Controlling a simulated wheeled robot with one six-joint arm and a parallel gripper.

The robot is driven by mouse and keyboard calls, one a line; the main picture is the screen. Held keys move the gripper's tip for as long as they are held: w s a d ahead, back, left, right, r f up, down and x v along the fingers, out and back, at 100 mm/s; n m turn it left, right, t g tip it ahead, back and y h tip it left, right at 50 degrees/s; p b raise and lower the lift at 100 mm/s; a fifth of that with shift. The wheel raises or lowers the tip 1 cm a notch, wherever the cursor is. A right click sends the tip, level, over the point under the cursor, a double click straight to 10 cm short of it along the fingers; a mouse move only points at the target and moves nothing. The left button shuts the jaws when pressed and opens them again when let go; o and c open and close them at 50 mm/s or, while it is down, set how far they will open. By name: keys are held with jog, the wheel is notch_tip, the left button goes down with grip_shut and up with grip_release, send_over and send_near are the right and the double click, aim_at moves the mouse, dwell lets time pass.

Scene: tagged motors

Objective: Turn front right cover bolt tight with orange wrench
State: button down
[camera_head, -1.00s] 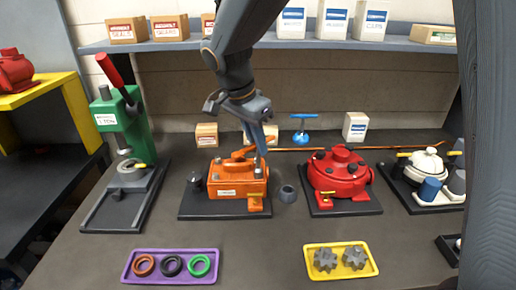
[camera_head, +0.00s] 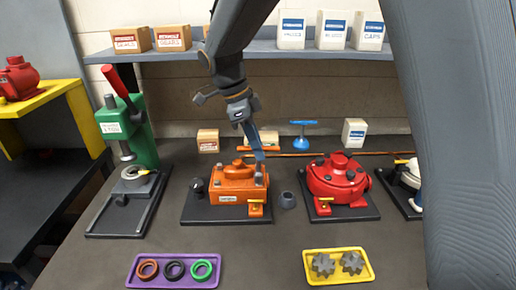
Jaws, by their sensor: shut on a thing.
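The orange motor housing (camera_head: 228,198) stands on a dark base plate (camera_head: 200,215) at the middle of the bench in the head view. Grey bolts sit on its cover; the front right cover bolt (camera_head: 259,180) shows as a small grey post just below my fingers. My gripper (camera_head: 258,153) hangs over the right side of this housing, fingers down. It is shut on the orange wrench (camera_head: 244,148), of which a short orange part shows left of the fingers. The wrench's lower end merges with the housing's orange, so I cannot tell whether it touches the bolt.
A red housing (camera_head: 338,188) stands to the right, with a grey cup (camera_head: 288,200) between. A green press (camera_head: 125,130) is at left. A purple tray (camera_head: 142,276) of rings and a yellow tray (camera_head: 312,276) of gears lie in front. A blue T-handle tool (camera_head: 303,140) stands behind.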

jog(key=shift+r, duration=0.35)
jog(key=shift+r, duration=0.1)
jog(key=shift+r+p, duration=1.8)
jog(key=shift+r, duration=0.65)
